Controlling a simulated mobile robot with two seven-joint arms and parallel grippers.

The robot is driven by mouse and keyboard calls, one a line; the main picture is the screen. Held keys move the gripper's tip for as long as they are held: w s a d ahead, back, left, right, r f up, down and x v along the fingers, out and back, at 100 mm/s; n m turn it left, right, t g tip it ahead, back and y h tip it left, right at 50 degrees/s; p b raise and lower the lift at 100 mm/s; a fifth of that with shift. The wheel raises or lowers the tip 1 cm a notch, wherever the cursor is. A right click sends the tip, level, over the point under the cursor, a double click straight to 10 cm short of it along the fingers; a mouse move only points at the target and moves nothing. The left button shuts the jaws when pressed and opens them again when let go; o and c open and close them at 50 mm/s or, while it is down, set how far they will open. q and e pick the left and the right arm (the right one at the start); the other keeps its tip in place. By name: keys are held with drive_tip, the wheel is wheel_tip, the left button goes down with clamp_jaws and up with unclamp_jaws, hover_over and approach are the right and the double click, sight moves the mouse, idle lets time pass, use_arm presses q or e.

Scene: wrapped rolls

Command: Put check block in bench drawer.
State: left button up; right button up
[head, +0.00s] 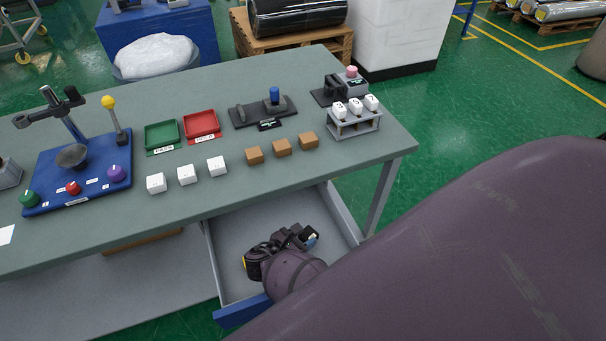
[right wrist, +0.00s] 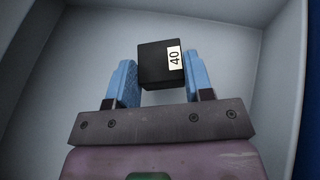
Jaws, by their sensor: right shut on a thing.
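The bench drawer (head: 233,225) is pulled open below the bench top, with a grey interior and a blue front. My right gripper (head: 310,237) reaches into the drawer area in the head view. In the right wrist view, its blue fingers (right wrist: 159,78) are shut on the check block (right wrist: 156,65), a black block with a white label reading 40. Grey drawer floor and walls (right wrist: 60,85) surround the block there. Whether the block touches the floor is hard to tell. In the head view the block is mostly hidden by the gripper. My left gripper is not in view.
The bench top (head: 215,95) holds white cubes (head: 187,175), brown blocks (head: 282,147), a green tray (head: 161,135), a red tray (head: 201,125), a blue control panel (head: 100,175) and a rack of white pieces (head: 355,122). The drawer shows no other objects.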

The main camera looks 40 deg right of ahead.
drive_tip(key=shift+f+b, duration=0.4)
drive_tip(key=shift+f, duration=0.2)
drive_tip(key=o, duration=0.9)
drive_tip(key=shift+o, duration=0.2)
